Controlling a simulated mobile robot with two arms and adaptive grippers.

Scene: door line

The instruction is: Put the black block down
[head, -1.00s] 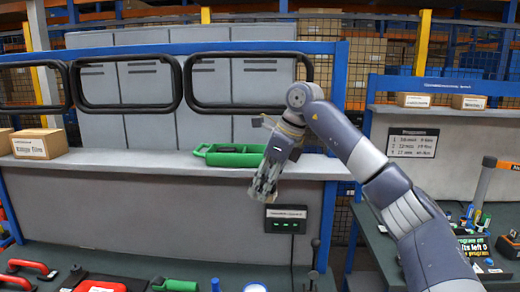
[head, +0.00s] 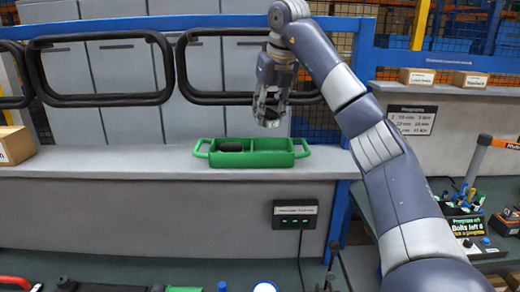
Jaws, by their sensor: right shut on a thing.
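My right gripper (head: 270,115) points down above the right part of the green tray (head: 283,160), clear of it. It is shut on the black block, which is mostly hidden between the fingers and hard to make out. The tray has two side handles and a divider, and stands on the grey ledge. A dark rounded thing (head: 231,146) lies in its left compartment. The right compartment looks empty. My left gripper is not in view.
A carton (head: 14,146) is at the far left. A small box with green lights (head: 295,214) hangs on the front panel below.

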